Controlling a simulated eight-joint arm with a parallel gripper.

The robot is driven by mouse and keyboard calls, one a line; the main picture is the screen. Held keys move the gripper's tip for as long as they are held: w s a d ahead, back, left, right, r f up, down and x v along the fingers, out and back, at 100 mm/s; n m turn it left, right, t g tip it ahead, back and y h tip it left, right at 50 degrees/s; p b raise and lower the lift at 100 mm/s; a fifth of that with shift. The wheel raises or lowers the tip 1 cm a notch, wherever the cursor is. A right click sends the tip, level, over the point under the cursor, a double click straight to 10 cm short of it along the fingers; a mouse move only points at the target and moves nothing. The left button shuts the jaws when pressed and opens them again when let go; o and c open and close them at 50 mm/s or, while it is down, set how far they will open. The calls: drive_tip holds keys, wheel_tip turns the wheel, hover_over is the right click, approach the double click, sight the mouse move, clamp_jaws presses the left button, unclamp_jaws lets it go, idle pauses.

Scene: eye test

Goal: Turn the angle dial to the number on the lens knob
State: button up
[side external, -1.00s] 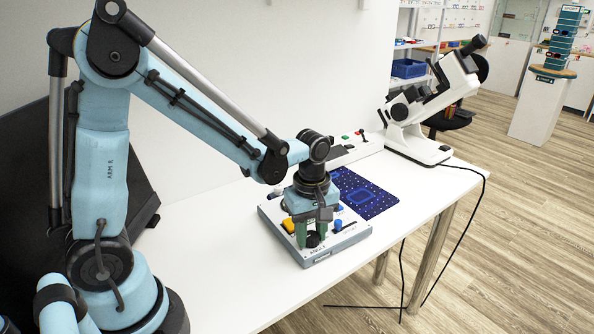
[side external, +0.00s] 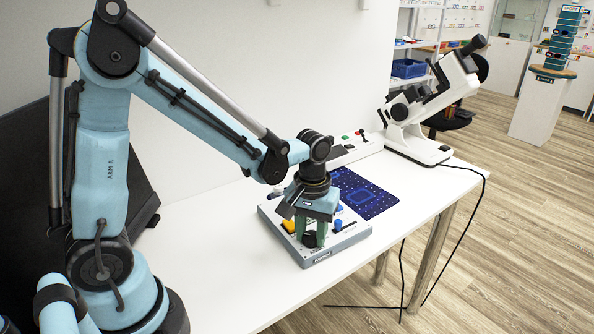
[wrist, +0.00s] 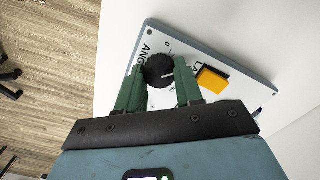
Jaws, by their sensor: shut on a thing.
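The angle dial (wrist: 157,71) is a round black ribbed knob on a light panel, beside the partly covered lettering "ANG". It has a white pointer line, and a small "0" is printed near it. My gripper (wrist: 160,76) has green fingers on both sides of the dial and is shut on it. In the side view the dial (side external: 310,240) sits low between the fingers at the panel's front. The white optical instrument (side external: 428,105) at the back has a black round knob (side external: 400,112) on its side. I cannot tell whether that is the lens knob, and no number is readable on it.
The control panel box (side external: 352,240) also bears a yellow-orange switch (wrist: 212,80) and a blue knob (side external: 338,224). A dark blue patterned mat (side external: 378,203) lies behind it. A long white box with small buttons (side external: 350,150) stands by the wall. The white table (side external: 215,255) is clear in front.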

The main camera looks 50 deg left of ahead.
drive_tip(key=m, duration=0.5)
drive_tip(key=shift+m, duration=0.3)
idle(0.4)
drive_tip(key=o, duration=1)
drive_tip(key=shift+o, duration=0.2)
drive_tip(key=shift+r, duration=0.1)
wheel_tip(320, 180, up, 12)
drive_tip(key=shift+s, duration=0.15)
drive_tip(key=t, duration=0.7)
approach(306, 238)
drive_tip(key=r, duration=0.2)
drive_tip(key=w+r, duration=0.1)
drive_tip(key=shift+a+r+m, duration=0.25)
drive_tip(key=shift+a+m, duration=0.05)
drive_tip(key=shift+m, duration=0.1)
